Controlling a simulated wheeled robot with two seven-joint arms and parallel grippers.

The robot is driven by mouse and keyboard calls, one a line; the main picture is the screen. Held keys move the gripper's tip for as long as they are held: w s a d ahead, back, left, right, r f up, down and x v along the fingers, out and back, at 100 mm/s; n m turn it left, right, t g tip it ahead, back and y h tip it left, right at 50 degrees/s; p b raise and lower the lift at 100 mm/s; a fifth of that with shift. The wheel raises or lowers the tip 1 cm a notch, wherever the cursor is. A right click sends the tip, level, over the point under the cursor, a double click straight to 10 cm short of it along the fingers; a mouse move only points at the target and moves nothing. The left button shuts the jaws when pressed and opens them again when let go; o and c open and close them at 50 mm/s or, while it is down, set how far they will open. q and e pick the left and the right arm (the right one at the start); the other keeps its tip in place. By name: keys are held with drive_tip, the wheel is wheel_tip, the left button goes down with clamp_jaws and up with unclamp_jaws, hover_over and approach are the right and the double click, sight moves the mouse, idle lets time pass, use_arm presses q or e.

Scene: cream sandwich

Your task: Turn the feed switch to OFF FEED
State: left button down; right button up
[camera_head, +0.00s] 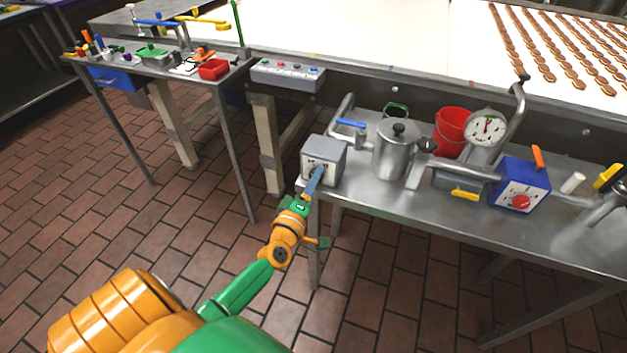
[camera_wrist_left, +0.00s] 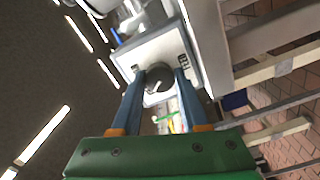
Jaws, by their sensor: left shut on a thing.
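The feed switch is a grey box (camera_head: 323,156) at the left end of the right-hand steel table. Its pale face (camera_wrist_left: 158,48) fills the upper middle of the left wrist view. A dark round knob (camera_wrist_left: 158,79) with a light pointer mark sits on that face, with small labels on either side that are too small to read. My left gripper (camera_head: 318,170) reaches the box front from below. In the left wrist view its two blue fingers (camera_wrist_left: 160,85) stand on both sides of the knob, shut on it. My right gripper is not in view.
A steel pot (camera_head: 396,152), a red bucket (camera_head: 451,130), a dial gauge (camera_head: 486,127) and a blue box (camera_head: 519,186) with a red knob stand along the table (camera_head: 420,205). A grey button panel (camera_head: 287,75) is behind to the left. The tiled floor in front is clear.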

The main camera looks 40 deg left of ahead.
use_arm(q)
drive_tip(key=shift+c, duration=2.1)
unclamp_jaws()
drive_tip(key=v, duration=0.7)
